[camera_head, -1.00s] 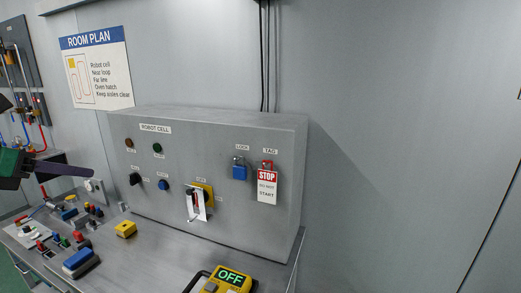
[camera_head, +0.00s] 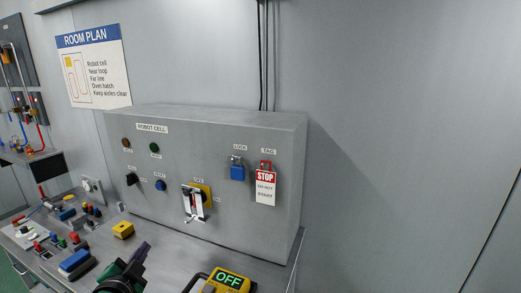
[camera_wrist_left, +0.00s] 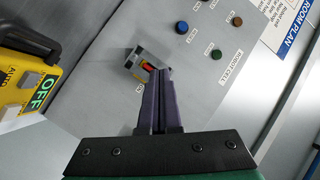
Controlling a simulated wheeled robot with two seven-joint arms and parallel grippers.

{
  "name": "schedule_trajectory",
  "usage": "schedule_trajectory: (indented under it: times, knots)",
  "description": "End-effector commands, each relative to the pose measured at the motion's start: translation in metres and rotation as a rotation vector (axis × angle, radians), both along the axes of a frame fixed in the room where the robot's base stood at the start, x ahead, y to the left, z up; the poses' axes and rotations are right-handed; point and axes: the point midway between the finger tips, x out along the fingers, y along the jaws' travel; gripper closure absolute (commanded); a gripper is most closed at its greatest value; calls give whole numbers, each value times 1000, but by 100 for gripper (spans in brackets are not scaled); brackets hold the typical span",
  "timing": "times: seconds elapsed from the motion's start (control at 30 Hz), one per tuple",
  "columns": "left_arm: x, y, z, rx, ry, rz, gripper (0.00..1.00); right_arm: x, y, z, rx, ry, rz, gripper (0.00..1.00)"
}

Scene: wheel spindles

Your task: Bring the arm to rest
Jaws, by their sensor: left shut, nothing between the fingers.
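My left gripper (camera_head: 140,254) is low in front of the control box, above the bench, with its purple fingers together and nothing between them. In the left wrist view the shut fingers (camera_wrist_left: 159,80) point toward the box face, and their tips overlap the lower edge of the silver bracket around the switch in the picture. I cannot tell from this whether they touch it. My right gripper is not in view.
The grey ROBOT CELL box (camera_head: 230,135) carries a blue padlock (camera_head: 237,172), a STOP tag (camera_head: 265,188) and a bracketed switch (camera_head: 195,203). A yellow OFF device (camera_head: 228,282) lies at the front. Small parts, including a yellow block (camera_head: 123,230), crowd the bench's left.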

Motion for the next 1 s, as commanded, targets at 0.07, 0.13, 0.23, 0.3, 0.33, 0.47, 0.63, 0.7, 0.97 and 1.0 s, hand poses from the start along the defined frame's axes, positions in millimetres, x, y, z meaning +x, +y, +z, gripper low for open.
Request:
schedule_trajectory:
  times: [0.07, 0.13, 0.23, 0.3, 0.33, 0.47, 0.63, 0.7, 0.97, 1.0]
  knots:
    - [-32, 0, -57, -167, 188, 94, 100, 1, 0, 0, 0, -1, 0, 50]
    - [-61, -5, -96, -279, 336, 161, 100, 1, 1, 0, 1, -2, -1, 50]
    - [-101, -15, -136, -398, 513, 233, 100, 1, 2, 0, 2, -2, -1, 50]
    - [-128, -24, -157, -468, 623, 275, 100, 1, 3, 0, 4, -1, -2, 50]
    - [-139, -28, -165, -494, 668, 290, 100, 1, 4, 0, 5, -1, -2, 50]
    - [-187, -46, -190, -596, 851, 347, 100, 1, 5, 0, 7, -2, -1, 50]
    - [-212, -59, -244, -647, 984, 386, 100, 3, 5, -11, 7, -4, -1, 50]
    - [-208, -60, -275, -641, 993, 387, 100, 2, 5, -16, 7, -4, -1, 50]
    - [-218, -60, -416, -624, 1043, 399, 100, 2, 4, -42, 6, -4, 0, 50]
    - [-225, -59, -444, -621, 1054, 402, 100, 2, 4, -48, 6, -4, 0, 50]
